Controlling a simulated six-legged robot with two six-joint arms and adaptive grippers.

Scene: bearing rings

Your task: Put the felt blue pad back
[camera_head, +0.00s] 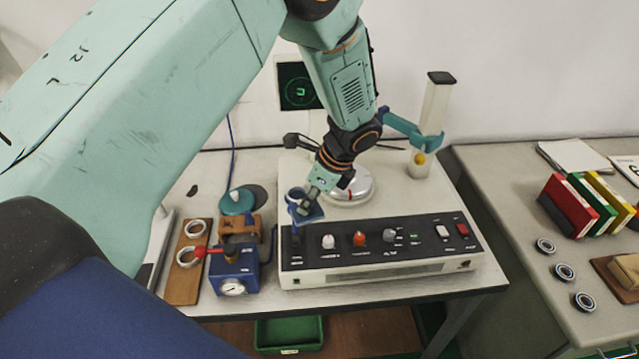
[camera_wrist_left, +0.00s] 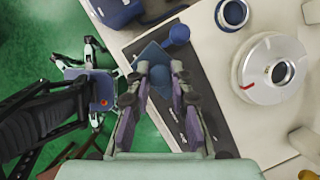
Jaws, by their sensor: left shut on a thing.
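My left gripper (camera_head: 312,200) is over the left part of the grey-and-black machine (camera_head: 385,272), above the rear edge of its control panel. It is shut on a small flat blue pad (camera_head: 309,215). In the left wrist view the pad (camera_wrist_left: 153,56) sticks out past the fingertips (camera_wrist_left: 162,72), over the dark panel. The fingers hide part of the pad, and I cannot tell whether it touches the machine. A blue ring (camera_head: 294,194) stands just behind it; the ring also shows in the left wrist view (camera_wrist_left: 232,13). My right gripper is not in view.
A silver turntable (camera_head: 351,190) and a tall white column (camera_head: 434,110) are close behind. A blue gauge box (camera_head: 232,274) with a red-tipped lever and a wooden board (camera_head: 187,272) with white rings stand left. Bearings (camera_head: 565,272) and coloured binders (camera_head: 572,206) are on the right table.

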